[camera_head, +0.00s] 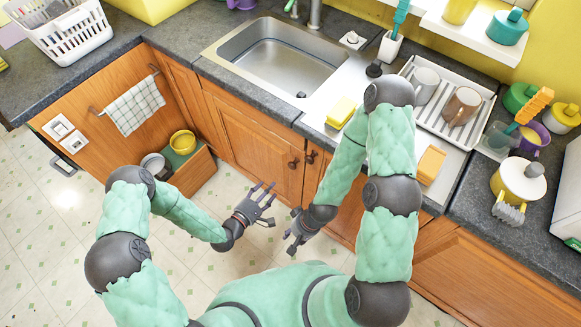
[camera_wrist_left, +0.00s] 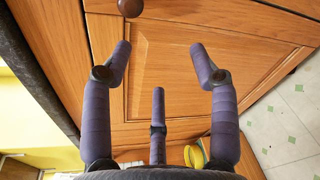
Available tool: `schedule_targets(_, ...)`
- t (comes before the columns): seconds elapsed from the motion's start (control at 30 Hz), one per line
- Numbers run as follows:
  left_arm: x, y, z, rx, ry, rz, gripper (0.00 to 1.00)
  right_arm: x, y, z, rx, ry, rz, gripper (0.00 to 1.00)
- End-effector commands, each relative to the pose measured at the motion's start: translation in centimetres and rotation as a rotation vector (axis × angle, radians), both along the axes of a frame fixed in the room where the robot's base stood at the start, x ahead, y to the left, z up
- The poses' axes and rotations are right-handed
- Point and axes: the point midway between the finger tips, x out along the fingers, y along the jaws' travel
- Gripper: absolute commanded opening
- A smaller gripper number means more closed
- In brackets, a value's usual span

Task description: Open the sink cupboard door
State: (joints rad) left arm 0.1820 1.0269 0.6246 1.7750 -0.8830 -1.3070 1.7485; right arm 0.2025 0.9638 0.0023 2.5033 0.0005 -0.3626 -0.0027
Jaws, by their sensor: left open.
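The sink cupboard door (camera_head: 245,135) is a wooden panel below the steel sink, and it looks shut. Its dark round knob (camera_head: 293,164) is near its right edge. In the left wrist view the door (camera_wrist_left: 225,75) fills most of the picture, with a knob (camera_wrist_left: 130,8) at the top edge. My left gripper (camera_head: 265,193) is open and empty in front of the door, below and left of the knob; its spread fingers (camera_wrist_left: 160,62) are apart from the knob. My right gripper (camera_head: 295,238) hangs lower, to the right, with its fingers too small to judge.
A second knob (camera_head: 311,157) sits on the neighbouring door, close to the first. A low wooden box (camera_head: 193,172) with a yellow bowl (camera_head: 182,142) stands on the floor at left. The counter edge overhangs the doors. The tiled floor (camera_head: 60,230) is clear at left.

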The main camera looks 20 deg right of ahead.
Motion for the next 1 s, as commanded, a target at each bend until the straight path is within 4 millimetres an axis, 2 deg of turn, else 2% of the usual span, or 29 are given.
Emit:
schedule_targets(0.13, -0.6, -1.3, 1.5, -0.196, 0.040, -0.015, 0.60, -0.1, 0.0, -0.1, 0.000, 0.001, 0.000, 0.40)
schedule_targets(0.37, -0.5, -2.3, 2.2, -0.287, 0.064, -0.029, 0.60, 0.0, 0.0, -0.3, 0.000, 0.001, 0.000, 0.40)
schedule_targets(0.83, 3.9, -8.1, 2.1, -0.283, 0.062, -0.031, 0.60, 0.0, 0.0, -2.0, 0.000, 0.000, 0.000, 0.40)
schedule_targets(1.0, 5.2, -9.5, 2.1, -0.282, 0.063, -0.027, 0.60, 0.0, 0.0, -2.5, 0.000, 0.000, 0.000, 0.40)
